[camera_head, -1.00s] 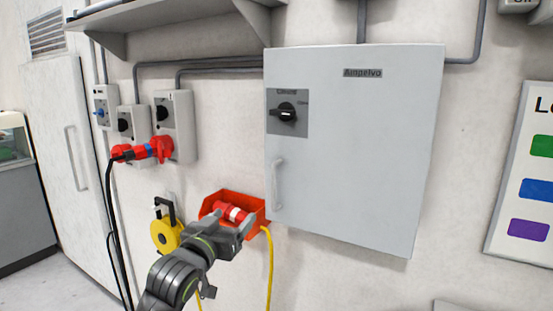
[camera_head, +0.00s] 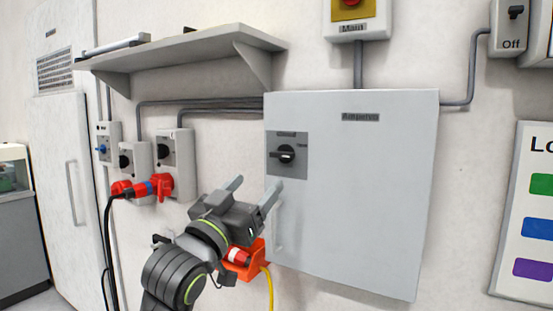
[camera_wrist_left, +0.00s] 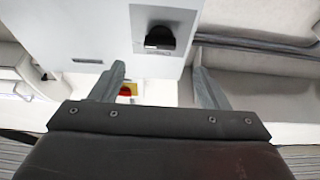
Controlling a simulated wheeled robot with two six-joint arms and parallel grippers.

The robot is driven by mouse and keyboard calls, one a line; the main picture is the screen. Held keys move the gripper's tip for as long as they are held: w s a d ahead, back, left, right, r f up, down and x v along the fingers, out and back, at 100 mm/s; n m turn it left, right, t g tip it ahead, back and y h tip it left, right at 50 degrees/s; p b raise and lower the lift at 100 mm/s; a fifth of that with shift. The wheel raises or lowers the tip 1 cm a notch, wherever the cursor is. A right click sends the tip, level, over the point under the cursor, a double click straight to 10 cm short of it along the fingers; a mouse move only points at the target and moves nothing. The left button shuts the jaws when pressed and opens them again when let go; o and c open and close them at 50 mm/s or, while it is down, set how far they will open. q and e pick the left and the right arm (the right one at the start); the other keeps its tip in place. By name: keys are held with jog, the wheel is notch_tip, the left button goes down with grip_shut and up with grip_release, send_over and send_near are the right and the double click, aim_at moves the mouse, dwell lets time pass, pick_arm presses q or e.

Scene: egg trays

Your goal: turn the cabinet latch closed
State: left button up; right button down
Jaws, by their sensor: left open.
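The cabinet (camera_head: 370,190) is a grey wall box with a shut door and a vertical handle (camera_head: 278,218) at its left edge. Its latch (camera_head: 286,154) is a black rotary knob on a darker grey plate, high on the door's left side. The knob also shows in the left wrist view (camera_wrist_left: 159,38), beyond and between the fingers. My left gripper (camera_head: 253,190) is open and empty, below and left of the latch and apart from it in the head view; its fingers point up and right. My right gripper is out of view.
A shelf (camera_head: 185,60) juts out above left. Switch boxes with a red plug (camera_head: 150,187) and black cable are at left. An orange holder (camera_head: 252,268) with a red connector and yellow cable sits below my gripper. A red button box (camera_head: 356,18) is above the cabinet.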

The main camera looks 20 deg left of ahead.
aim_at(279, 158)
pick_arm(q)
jog(key=p+x, duration=0.1)
jog(key=x, duration=0.8)
jog(key=shift+w+r+p, duration=0.15)
jog(key=shift+p, duration=0.2)
jog(key=c, duration=1)
